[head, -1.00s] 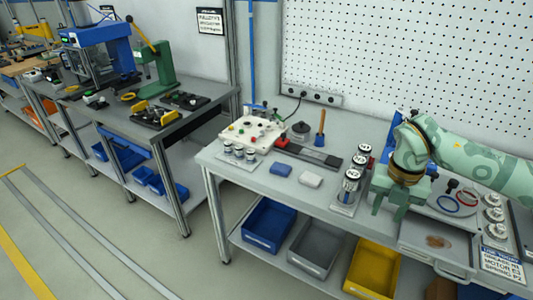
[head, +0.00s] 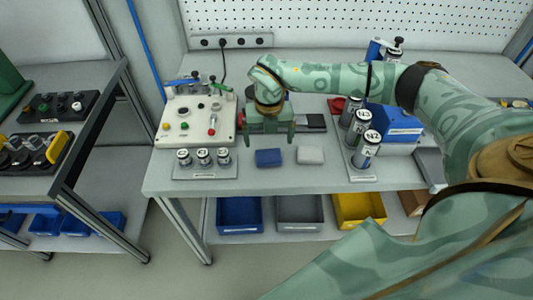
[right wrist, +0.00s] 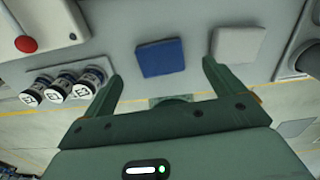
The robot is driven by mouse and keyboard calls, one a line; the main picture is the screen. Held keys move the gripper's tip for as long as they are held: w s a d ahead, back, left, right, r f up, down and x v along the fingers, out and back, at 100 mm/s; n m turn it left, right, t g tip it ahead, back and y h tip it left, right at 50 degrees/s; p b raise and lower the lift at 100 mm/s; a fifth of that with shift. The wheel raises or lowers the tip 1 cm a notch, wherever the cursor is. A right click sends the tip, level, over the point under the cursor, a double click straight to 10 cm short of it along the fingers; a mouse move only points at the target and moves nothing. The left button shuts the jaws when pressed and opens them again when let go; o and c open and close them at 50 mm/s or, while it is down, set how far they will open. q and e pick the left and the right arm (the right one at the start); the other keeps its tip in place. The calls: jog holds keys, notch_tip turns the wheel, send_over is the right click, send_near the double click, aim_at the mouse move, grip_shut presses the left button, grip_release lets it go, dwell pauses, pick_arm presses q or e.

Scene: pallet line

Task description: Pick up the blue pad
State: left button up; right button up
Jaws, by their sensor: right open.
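The blue pad (head: 268,158) lies flat on the grey workbench (head: 240,182), and it also shows in the right wrist view (right wrist: 161,58). My right gripper (head: 268,140) is open and empty, above the bench just behind the pad in the head view. In the right wrist view its two fingers (right wrist: 160,82) stand apart, with the pad seen beyond and between them. I cannot tell its exact height above the pad. My left gripper is not in view.
A white pad (head: 310,155) lies close to the right of the blue pad. A control box (head: 196,140) and a rack of small cylinders (head: 204,172) stand to the left. Taller labelled cylinders (head: 366,150) and a blue block (head: 400,135) stand to the right.

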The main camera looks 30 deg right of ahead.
aim_at(269, 154)
jog(key=shift+s+f, duration=0.15)
jog(key=shift+f, duration=0.35)
notch_tip(269, 154, down, 5)
jog(key=shift+a+r+b, duration=0.1)
jog(key=shift+b, duration=0.55)
jog(key=c, duration=1)
